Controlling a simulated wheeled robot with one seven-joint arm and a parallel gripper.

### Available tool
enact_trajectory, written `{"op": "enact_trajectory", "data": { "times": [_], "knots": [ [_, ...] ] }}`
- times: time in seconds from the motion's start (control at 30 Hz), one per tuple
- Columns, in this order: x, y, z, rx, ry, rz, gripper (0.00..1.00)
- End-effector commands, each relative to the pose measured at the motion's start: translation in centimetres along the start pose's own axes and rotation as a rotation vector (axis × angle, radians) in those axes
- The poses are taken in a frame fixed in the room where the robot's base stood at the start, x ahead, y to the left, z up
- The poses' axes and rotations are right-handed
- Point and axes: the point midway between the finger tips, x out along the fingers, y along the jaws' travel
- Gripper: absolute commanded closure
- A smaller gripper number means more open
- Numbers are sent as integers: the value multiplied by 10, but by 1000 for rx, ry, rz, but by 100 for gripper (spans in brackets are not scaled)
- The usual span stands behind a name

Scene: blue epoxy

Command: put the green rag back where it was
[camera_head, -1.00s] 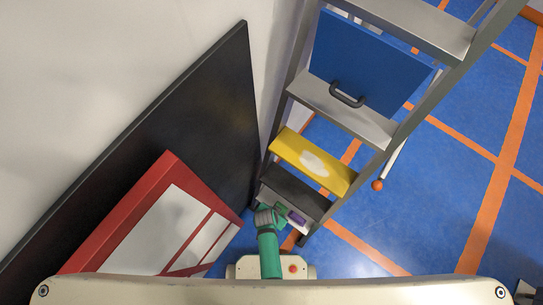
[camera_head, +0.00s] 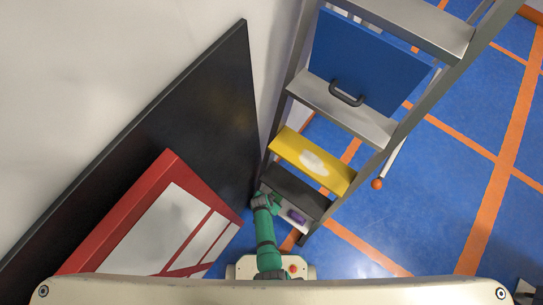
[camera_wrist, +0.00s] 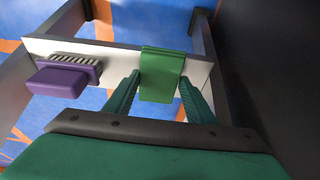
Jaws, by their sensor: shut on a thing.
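The green rag (camera_wrist: 163,72) hangs folded over a pale rail (camera_wrist: 112,58) of the rack in the wrist view. My gripper (camera_wrist: 160,78) has one finger at each side edge of the rag and is shut on it. In the head view my gripper (camera_head: 266,198) is at the left end of the rack's lowest shelf, and I cannot clearly make out the rag there.
A black board (camera_head: 205,110) and a red-framed white panel (camera_head: 165,225) lean on the left wall. Blue floor (camera_head: 430,190) is open at right.

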Motion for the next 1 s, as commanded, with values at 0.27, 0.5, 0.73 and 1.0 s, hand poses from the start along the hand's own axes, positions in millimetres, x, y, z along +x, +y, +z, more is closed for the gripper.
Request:
{"op": "enact_trajectory", "data": {
  "times": [0.27, 0.5, 0.73, 1.0],
  "knots": [
    [5, 0, 2, 1, -1, 0, 74],
    [7, 0, 2, 0, 0, -1, 41],
    [6, 0, 2, 0, 0, 0, 31],
    [0, 0, 1, 0, 1, -2, 31]
  ]
}}
